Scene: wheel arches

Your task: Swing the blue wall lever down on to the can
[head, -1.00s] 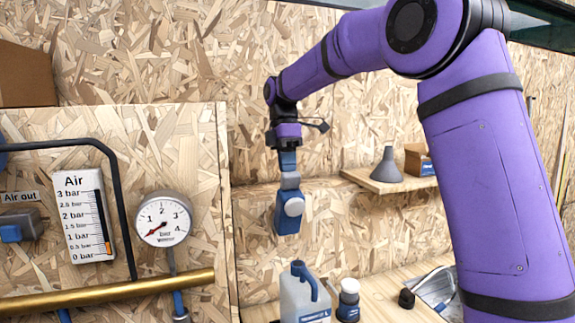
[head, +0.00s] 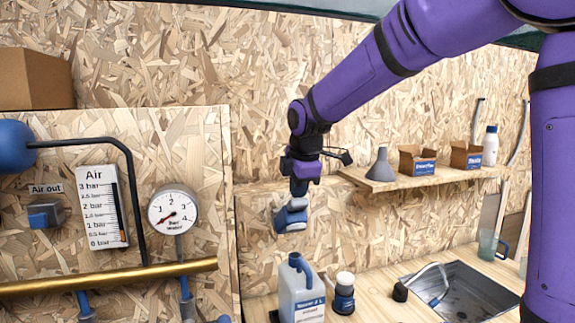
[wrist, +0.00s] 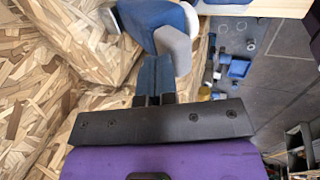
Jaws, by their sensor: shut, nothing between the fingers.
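The blue wall lever (head: 291,220) has a blue body and a grey end part, and it stands out from the chipboard wall below my gripper (head: 298,190). In the wrist view the lever (wrist: 150,17) lies just beyond the fingertips of my gripper (wrist: 156,62), its grey part nearest them. My fingers are shut with nothing between them. I cannot tell whether they touch the lever. A pale can (head: 299,295) with a blue handle and a label stands upright on the bench below the lever, with a gap between them.
A dark blue, white-capped jar (head: 344,293) stands right of the can. A shelf (head: 385,182) holds a funnel (head: 382,165) and small boxes. A sink (head: 465,292) is at the right. A brass pipe (head: 110,279) and a gauge (head: 172,210) are at the left.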

